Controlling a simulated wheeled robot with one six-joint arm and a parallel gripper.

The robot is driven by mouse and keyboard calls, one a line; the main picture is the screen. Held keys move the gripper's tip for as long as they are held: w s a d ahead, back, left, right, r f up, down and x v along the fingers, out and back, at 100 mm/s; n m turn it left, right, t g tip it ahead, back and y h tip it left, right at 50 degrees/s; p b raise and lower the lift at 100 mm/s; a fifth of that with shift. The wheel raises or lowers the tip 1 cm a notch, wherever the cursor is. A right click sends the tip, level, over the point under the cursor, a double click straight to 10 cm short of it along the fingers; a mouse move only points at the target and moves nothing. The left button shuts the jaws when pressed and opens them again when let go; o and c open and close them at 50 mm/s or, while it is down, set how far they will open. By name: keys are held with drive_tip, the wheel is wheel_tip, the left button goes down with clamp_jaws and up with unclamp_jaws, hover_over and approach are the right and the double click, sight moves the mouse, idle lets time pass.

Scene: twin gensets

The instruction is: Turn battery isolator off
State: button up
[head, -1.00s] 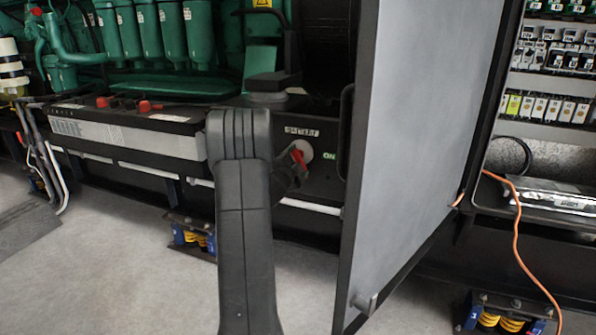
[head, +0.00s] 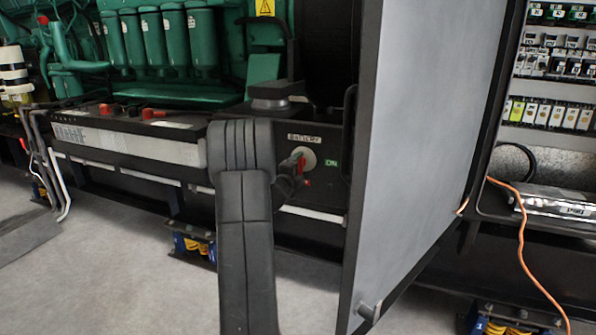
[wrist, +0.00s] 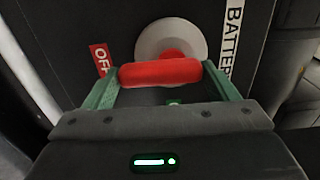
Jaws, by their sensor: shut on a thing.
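The battery isolator is a pale round plate (head: 306,153) with a red handle (head: 301,164) on a black panel, below a white BATTERY label (head: 304,138). A green ON label (head: 332,163) is to its right. In the wrist view my gripper (wrist: 160,80) has its green fingers shut on the two ends of the red handle (wrist: 160,72). The handle lies along the line between the red OFF label (wrist: 101,59) and the BATTERY label (wrist: 233,40), with one end close to OFF.
An open grey cabinet door (head: 425,130) stands close to the right of the isolator. A long battery (head: 130,140) with red terminal caps lies to the left. An orange cable (head: 522,240) hangs at the right. The floor in front is clear.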

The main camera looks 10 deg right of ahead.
drive_tip(key=o, duration=0.9)
drive_tip(key=shift+o, duration=0.2)
drive_tip(key=p+v, duration=0.2)
drive_tip(key=v, duration=1.1)
drive_tip(key=shift+s+a+p, duration=0.25)
drive_tip(key=shift+s+p, duration=0.1)
drive_tip(key=b+x, duration=0.2)
drive_tip(key=x, duration=1.2)
drive_tip(key=shift+b, duration=0.35)
drive_tip(key=shift+s, duration=0.1)
